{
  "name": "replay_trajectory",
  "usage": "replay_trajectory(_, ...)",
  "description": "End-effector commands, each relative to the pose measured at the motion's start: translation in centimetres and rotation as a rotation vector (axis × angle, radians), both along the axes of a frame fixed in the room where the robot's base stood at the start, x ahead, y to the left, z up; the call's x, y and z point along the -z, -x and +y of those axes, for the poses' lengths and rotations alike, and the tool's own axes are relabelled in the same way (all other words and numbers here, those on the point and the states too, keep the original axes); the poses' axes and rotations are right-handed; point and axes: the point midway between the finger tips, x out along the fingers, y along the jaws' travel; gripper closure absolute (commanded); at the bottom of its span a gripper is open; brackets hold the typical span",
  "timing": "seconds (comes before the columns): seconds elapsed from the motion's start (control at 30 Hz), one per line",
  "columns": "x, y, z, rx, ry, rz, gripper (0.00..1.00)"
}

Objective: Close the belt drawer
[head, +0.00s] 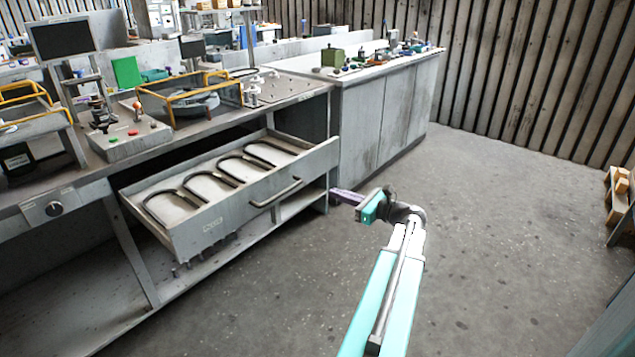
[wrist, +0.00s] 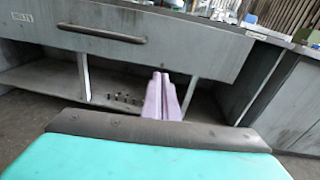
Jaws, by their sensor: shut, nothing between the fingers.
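The belt drawer (head: 240,206) is a grey metal drawer pulled out from the workbench, with several dark U-shaped belts lying inside. Its bar handle (head: 276,193) is on the front panel. In the wrist view the drawer front (wrist: 190,42) and its handle (wrist: 102,34) cross the top of the picture. My gripper (head: 335,196) is shut and empty, just right of the drawer front and apart from the handle. In the wrist view the pale purple fingers (wrist: 161,98) are together, pointing towards the drawer front's lower right part.
The workbench (head: 215,121) holds a control box (head: 128,138), a monitor (head: 62,38) and yellow-framed trays. A grey cabinet (head: 385,105) stands to the right. Several small pegs (wrist: 122,98) stand on the shelf below the drawer. The floor (head: 480,240) on the right is clear.

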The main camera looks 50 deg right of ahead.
Motion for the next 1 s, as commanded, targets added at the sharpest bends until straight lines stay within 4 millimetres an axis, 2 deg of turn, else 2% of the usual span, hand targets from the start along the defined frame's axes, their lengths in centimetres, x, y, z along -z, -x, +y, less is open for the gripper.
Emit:
replay_trajectory(0.1, -1.2, 2.2, -1.9, 0.043, -0.028, -0.044, 1.0)
replay_trajectory(0.3, -2.4, 3.4, -2.8, 0.064, -0.045, -0.072, 1.0)
replay_trajectory(0.73, -2.3, 3.0, -2.8, 0.063, -0.045, -0.071, 1.0)
replay_trajectory(1.0, -2.3, 0.8, -2.9, 0.062, -0.044, -0.07, 1.0)
